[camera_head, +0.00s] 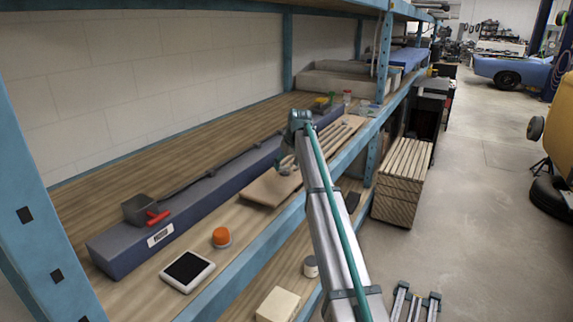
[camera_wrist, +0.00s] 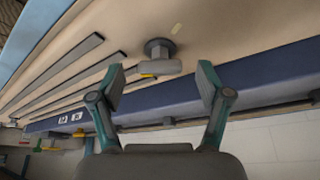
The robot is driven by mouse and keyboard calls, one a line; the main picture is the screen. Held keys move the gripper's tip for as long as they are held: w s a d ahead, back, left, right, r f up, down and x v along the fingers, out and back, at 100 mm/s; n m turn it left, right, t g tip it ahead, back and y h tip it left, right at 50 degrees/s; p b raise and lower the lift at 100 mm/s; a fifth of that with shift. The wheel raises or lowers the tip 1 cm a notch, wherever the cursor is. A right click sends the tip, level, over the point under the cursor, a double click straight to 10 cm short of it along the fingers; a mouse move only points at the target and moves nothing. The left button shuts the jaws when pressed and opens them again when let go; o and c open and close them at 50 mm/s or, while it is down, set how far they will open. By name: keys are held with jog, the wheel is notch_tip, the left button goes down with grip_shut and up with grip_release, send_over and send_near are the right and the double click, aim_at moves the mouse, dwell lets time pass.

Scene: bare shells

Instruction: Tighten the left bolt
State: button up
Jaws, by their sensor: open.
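A grey bolt with a round base and a thick side handle (camera_wrist: 160,48) stands on a wooden board in the wrist view. A small yellow mark shows under its handle. The board (camera_head: 262,190) lies on the shelf in the head view. My gripper (camera_wrist: 160,84) is open and empty, with one finger on each side of the handle's end in the picture; I cannot tell whether either finger touches it. In the head view my gripper (camera_head: 287,160) hangs low over the board and partly hides the bolt. I cannot make out a second bolt.
A long blue box (camera_head: 130,250) with a grey part and red handle runs behind the board. An orange button (camera_head: 221,237) and a tablet (camera_head: 187,271) sit at the front left. Dark slats lie along the board (camera_wrist: 70,95). A blue upright (camera_head: 383,50) stands beyond.

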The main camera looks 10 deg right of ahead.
jog(key=shift+w+f, duration=0.1)
jog(key=shift+f, duration=0.15)
jog(key=c, duration=1.2)
jog(key=shift+o, duration=0.2)
